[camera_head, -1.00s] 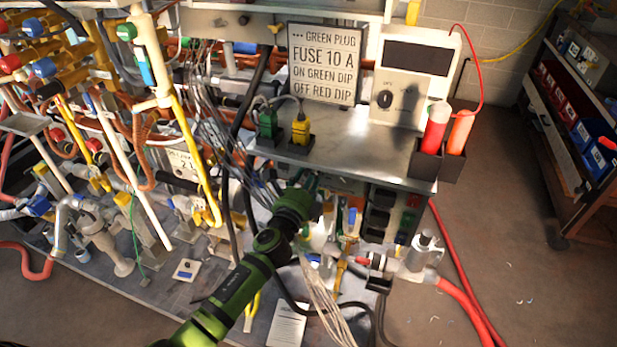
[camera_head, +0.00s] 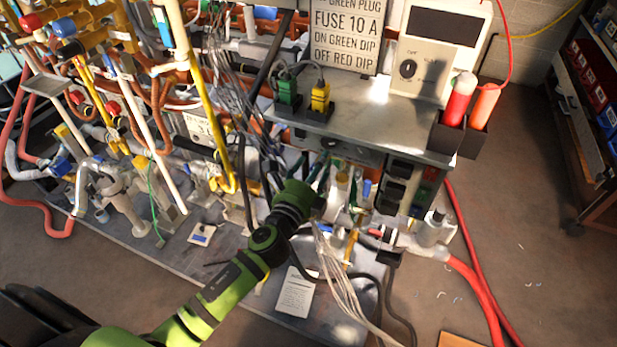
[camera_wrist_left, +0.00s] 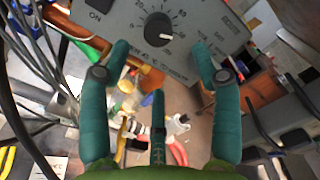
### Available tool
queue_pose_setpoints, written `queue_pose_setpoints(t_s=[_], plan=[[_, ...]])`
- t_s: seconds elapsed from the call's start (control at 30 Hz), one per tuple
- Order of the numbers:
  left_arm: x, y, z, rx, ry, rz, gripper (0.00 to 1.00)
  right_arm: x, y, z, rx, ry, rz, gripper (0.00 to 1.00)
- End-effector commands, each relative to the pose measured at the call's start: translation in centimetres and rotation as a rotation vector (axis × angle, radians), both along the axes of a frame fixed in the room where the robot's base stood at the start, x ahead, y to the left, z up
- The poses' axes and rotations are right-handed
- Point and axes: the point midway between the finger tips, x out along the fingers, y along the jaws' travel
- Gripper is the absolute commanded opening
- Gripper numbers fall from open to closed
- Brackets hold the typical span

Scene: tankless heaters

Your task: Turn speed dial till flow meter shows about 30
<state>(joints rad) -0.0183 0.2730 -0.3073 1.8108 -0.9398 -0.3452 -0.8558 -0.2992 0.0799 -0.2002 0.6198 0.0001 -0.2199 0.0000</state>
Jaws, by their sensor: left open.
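In the left wrist view a black round dial (camera_wrist_left: 159,29) with a white pointer and a numbered scale sits on a grey panel (camera_wrist_left: 195,18). The pointer is toward the right; its exact reading is unclear. My left gripper (camera_wrist_left: 160,58) is open, with its teal fingers on either side below the dial, apart from it. I cannot identify a flow meter or read a flow value. My right gripper is not in view.
Green (camera_head: 287,90) and yellow plugs (camera_head: 320,96) stand on the metal shelf (camera_head: 385,130). A white box (camera_head: 437,60) with a dark screen and knob stands behind. Loose wires (camera_head: 335,285) hang beside my arm.

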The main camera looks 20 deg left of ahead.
Motion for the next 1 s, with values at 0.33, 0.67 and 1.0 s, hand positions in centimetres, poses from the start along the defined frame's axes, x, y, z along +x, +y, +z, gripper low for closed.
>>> queue_pose_setpoints(t_s=[0.33,0.67,1.0], plan=[[-4.1,0.1,0.1,0.000,-0.002,-0.001,0.64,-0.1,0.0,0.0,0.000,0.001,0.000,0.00],[-4.2,0.1,0.1,0.000,-0.002,-0.001,0.64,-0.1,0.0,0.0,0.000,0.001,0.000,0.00],[-4.3,0.5,-3.1,-0.065,0.075,0.009,0.64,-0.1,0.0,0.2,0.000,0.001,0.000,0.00]])
